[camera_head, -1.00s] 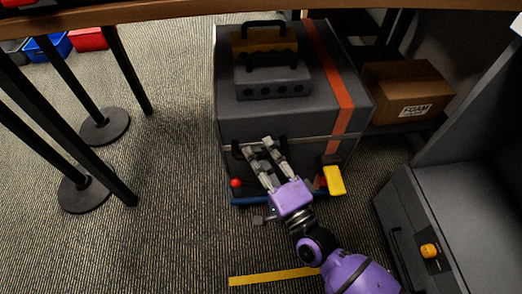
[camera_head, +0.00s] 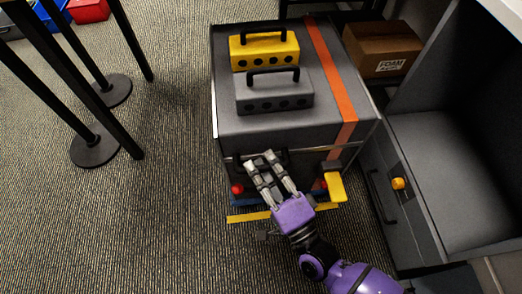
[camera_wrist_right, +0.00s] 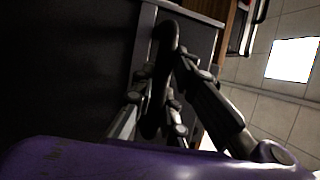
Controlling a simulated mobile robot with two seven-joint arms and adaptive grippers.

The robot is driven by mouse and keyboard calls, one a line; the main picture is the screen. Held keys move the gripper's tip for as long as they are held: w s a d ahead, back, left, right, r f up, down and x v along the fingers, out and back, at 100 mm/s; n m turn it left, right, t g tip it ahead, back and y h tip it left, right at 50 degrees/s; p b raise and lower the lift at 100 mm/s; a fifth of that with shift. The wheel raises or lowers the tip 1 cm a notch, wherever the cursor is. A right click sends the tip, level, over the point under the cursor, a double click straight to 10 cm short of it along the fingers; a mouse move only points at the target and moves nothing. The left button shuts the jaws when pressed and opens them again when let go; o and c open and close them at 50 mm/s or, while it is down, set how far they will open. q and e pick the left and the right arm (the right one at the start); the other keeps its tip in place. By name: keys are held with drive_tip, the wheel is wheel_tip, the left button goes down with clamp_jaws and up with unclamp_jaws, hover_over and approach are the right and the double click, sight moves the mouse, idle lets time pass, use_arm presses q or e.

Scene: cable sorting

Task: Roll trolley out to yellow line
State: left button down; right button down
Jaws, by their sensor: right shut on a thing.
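The dark grey trolley (camera_head: 235,122) stands on the carpet with an orange stripe down its right side. A yellow box (camera_head: 264,51) and a grey box (camera_head: 273,92), each with a black handle, stand on its top. My right gripper (camera_head: 262,162) is at its front and shut on the black trolley handle, which also shows between the fingers in the right wrist view (camera_wrist_right: 164,75). The yellow line (camera_head: 247,217) lies on the floor just in front of the trolley's blue lower edge, partly hidden by my gripper. My left gripper is not in view.
Black posts with round bases (camera_head: 95,146) stand at the left. A grey cabinet with an open drawer (camera_head: 440,180) is close to the trolley's right side. A cardboard box (camera_head: 383,50) is behind right.

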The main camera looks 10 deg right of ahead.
drive_tip(key=shift+s+f, duration=0.1)
drive_tip(key=shift+s, duration=0.85)
drive_tip(key=c, duration=1.7)
unclamp_jaws()
drive_tip(key=shift+c, duration=0.2)
